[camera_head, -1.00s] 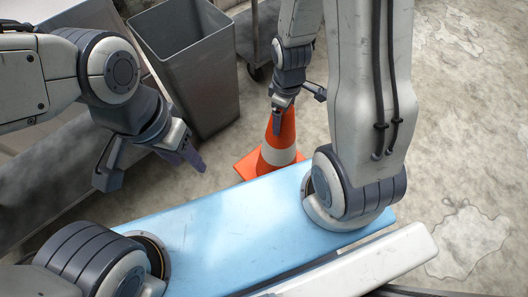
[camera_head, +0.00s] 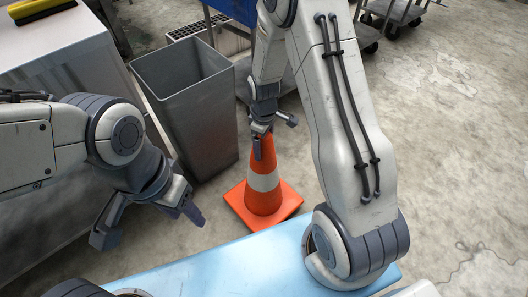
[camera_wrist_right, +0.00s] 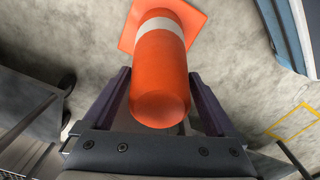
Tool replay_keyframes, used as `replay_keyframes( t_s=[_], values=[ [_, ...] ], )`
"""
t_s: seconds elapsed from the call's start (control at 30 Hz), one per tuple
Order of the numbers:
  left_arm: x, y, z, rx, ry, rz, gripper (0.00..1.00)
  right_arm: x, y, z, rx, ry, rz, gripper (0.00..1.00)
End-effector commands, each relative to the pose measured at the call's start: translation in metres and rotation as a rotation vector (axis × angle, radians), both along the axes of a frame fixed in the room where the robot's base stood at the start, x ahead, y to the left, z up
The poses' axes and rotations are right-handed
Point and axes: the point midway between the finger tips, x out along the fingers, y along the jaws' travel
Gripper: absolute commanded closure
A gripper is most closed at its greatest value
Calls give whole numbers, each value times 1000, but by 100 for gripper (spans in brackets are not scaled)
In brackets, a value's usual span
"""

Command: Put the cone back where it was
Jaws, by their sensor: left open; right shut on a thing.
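The orange traffic cone (camera_head: 264,200) with a white band and a square base is upright in the head view, in front of my blue body. It cannot be told whether its base touches the floor. My right gripper (camera_head: 262,140) is shut on the cone's top. In the right wrist view, the cone (camera_wrist_right: 160,75) lies between the two dark fingers of the right gripper (camera_wrist_right: 160,100), its base pointing away. My left gripper (camera_head: 148,222) is open and empty, to the left of the cone.
A grey bin (camera_head: 190,105) stands behind and left of the cone. A metal cabinet (camera_head: 60,70) with a yellow-topped item (camera_head: 40,8) is at the left. Wheeled carts (camera_head: 395,15) stand at the back. The concrete floor (camera_head: 450,150) at the right is clear.

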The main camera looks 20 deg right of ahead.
Motion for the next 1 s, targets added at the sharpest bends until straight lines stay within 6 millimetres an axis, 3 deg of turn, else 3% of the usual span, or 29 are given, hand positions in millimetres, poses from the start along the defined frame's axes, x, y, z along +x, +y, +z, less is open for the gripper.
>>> replay_keyframes(
  t_s=[0.2,0.57,0.6,0.63,0.87,1.0],
  values=[
    [0,0,-20,0,0,0,50,0,0,-32,0,-1,0,100],
    [0,0,-20,0,0,0,50,0,0,-35,0,-1,0,100],
    [0,0,-20,0,0,0,50,-1,0,-36,0,1,0,4],
    [0,0,-20,0,0,0,50,-1,0,-36,0,1,0,0],
    [0,0,-19,0,0,0,50,-1,0,-35,0,0,0,0],
    [0,0,-12,0,0,0,50,0,0,-22,1,-2,0,0]
  ],
)
